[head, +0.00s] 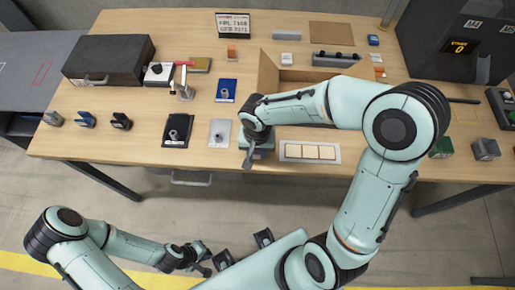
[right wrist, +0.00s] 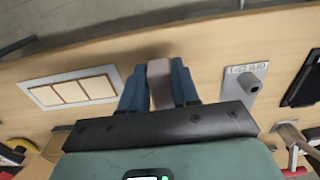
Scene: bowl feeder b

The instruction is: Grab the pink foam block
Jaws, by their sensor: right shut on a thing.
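The pink foam block (right wrist: 159,82) shows in the right wrist view as a dull pink upright piece between the two blue fingers. My right gripper (right wrist: 158,92) is shut on it, with a finger pressed on each side. In the head view my right gripper (head: 252,158) is at the table's front edge, between the grey plate and the white tray; the block cannot be made out there. My left gripper (head: 203,262) hangs low in front of the table, over the floor, away from everything on the table. Its fingers are too small to read.
A white tray with three pale squares (head: 284,152) lies right of the right gripper. A grey plate with a peg (head: 229,123) and a black plate (head: 190,117) lie left. A wooden bin (head: 262,75) stands behind my right forearm.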

